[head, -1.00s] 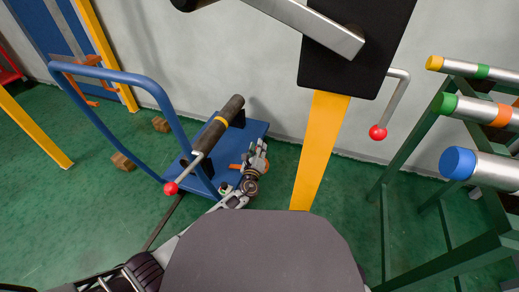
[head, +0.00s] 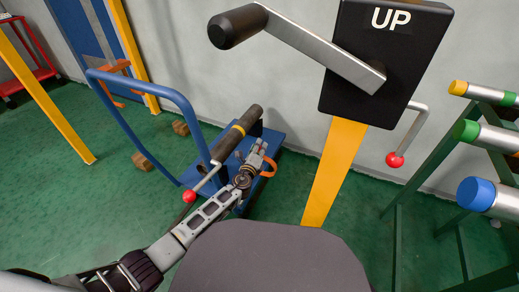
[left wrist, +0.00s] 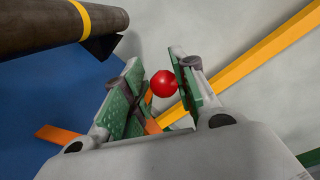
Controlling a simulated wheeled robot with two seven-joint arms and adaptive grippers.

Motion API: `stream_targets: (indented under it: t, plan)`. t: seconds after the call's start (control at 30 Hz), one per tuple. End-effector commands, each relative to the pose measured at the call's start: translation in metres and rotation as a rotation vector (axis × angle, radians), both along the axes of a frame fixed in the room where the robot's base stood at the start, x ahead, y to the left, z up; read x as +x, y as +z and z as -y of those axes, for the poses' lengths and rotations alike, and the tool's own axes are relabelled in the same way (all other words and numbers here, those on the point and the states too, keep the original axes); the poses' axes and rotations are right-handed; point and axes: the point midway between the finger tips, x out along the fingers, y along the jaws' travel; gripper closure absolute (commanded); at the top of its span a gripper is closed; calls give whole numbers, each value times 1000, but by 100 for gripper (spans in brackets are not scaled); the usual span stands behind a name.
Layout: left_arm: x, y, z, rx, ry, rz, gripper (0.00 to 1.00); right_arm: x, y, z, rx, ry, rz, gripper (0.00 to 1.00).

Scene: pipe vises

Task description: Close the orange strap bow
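The orange strap bow (head: 269,167) is a small curved band at the right edge of the blue cart, beside a dark pipe (head: 238,133) with a yellow ring. My left gripper (head: 259,147) is right next to it in the head view; contact cannot be told. In the left wrist view the gripper (left wrist: 158,88) is open, its green-padded fingers apart. An orange strip (left wrist: 60,133) passes behind the left finger, and a bit of orange shows between the fingers. A red ball (left wrist: 162,84) appears in the gap, its depth unclear. My right gripper is not in view.
The blue cart (head: 150,80) has a raised tube handle and a red-knobbed lever (head: 189,196) near my left forearm. A yellow post (head: 335,165) carries a black crank box (head: 385,60). A green pipe rack (head: 420,175) stands at the right.

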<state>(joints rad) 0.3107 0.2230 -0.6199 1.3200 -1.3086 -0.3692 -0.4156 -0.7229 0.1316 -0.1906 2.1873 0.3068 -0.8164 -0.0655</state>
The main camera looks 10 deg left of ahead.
Motion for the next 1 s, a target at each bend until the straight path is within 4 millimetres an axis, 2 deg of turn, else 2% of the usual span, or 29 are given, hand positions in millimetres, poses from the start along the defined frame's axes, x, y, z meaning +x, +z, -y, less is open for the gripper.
stream_targets:
  t: [0.03,0.1,0.67,1.0]
  plan:
    - [1,9,6,-10,-9,10,66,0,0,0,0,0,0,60]
    - [1,8,6,-8,-8,10,57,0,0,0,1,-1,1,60]
    - [0,3,1,-1,-1,4,57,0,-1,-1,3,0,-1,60]
    - [-16,3,-1,0,-1,4,57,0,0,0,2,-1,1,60]
